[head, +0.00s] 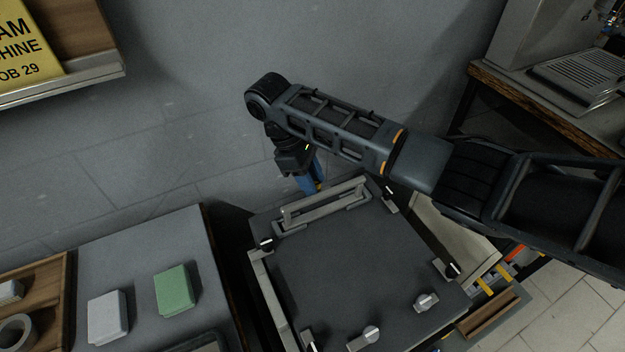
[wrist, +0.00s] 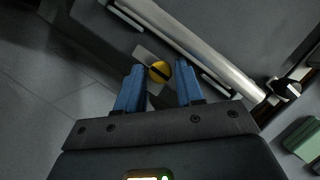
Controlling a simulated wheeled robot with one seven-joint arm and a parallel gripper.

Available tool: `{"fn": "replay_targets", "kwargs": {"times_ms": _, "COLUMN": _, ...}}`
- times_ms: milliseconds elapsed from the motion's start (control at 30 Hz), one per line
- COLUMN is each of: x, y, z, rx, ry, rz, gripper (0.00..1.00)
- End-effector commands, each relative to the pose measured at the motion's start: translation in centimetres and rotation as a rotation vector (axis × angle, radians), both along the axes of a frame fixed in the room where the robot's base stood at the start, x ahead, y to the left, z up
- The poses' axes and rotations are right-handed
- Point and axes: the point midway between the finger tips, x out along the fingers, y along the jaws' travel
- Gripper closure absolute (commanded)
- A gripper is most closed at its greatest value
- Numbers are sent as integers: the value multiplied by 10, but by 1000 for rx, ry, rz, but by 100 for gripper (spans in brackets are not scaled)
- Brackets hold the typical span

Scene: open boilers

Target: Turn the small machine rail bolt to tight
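The small machine (head: 350,265) is a dark flat-topped box with a pale bar-like rail (head: 325,203) along its far edge. The rail also crosses the wrist view (wrist: 200,55) diagonally. A round yellow bolt (wrist: 159,71) with a dark slot sits on a grey plate beside the rail. My gripper (wrist: 160,68) has two blue fingers, apart, one on each side of the bolt; I see a gap at each side and cannot tell how deep the bolt sits between them. In the head view my gripper (head: 316,178) points down behind the machine's far edge, its tips partly hidden.
Several knobs or clamps (head: 427,302) stand around the machine's top. A grey table (head: 150,250) at left holds a green block (head: 174,290) and a grey block (head: 108,316). A wooden-edged bench (head: 530,105) stands at upper right. The grey wall is close behind my gripper.

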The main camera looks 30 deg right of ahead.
Motion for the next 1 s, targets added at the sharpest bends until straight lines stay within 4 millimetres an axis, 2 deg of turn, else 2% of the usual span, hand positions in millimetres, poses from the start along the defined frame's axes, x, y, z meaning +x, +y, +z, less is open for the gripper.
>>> {"fn": "replay_targets", "kwargs": {"times_ms": 300, "x": -1, "y": -1, "z": -3, "rx": 0, "ry": 0, "rz": 0, "gripper": 64}}
{"fn": "replay_targets", "kwargs": {"times_ms": 700, "x": -1, "y": -1, "z": -2, "rx": 0, "ry": 0, "rz": 0, "gripper": 100}}
{"fn": "replay_targets", "kwargs": {"times_ms": 1000, "x": -1, "y": -1, "z": -2, "rx": 1, "ry": 1, "rz": -38, "gripper": 100}}
